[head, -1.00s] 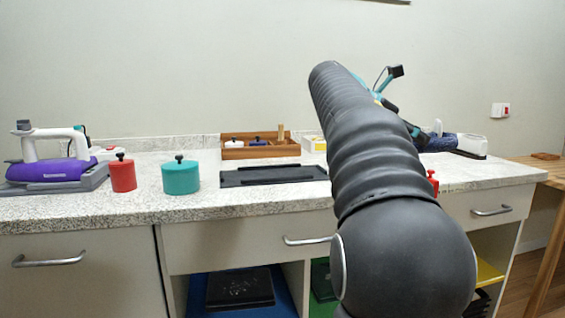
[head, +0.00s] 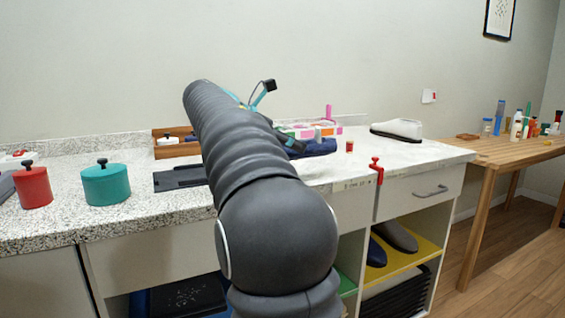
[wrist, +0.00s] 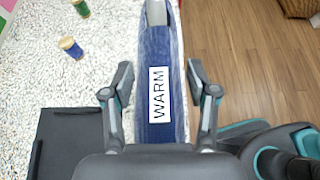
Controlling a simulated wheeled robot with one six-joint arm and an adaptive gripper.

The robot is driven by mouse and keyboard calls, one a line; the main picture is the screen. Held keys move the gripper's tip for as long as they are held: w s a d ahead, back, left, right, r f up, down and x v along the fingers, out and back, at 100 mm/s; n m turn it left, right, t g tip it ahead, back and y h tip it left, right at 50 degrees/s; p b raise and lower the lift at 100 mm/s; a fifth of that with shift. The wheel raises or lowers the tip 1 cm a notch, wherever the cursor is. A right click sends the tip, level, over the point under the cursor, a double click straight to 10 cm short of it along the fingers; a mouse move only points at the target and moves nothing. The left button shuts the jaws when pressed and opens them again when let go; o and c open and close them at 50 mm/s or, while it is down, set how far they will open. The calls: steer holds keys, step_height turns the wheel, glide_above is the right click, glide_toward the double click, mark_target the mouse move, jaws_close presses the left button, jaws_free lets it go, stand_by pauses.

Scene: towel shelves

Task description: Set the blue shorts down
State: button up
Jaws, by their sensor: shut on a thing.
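In the head view the dark blue cloth (head: 318,147) shows over the counter, just right of my arm. In the head view my arm hides most of the gripper. I cannot tell whether the cloth touches the counter (head: 415,156).
A pink and green box (head: 305,128) stands behind the cloth. A small red thing (head: 350,146), a red clamp (head: 376,165) and a white-topped object (head: 397,129) are to the right. Red (head: 33,187) and teal (head: 106,184) pots stand left. A wooden table (head: 500,150) holds bottles.

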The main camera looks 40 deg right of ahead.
steer(key=shift+w+a+f, duration=0.4)
steer(key=shift+w+a, duration=0.1)
steer(key=shift+f+b, duration=0.4)
steer(key=shift+f, duration=1.6)
steer(key=o, duration=1.4)
steer(key=shift+f, duration=0.1)
steer(key=v, duration=1.2)
steer(key=shift+p, duration=0.4)
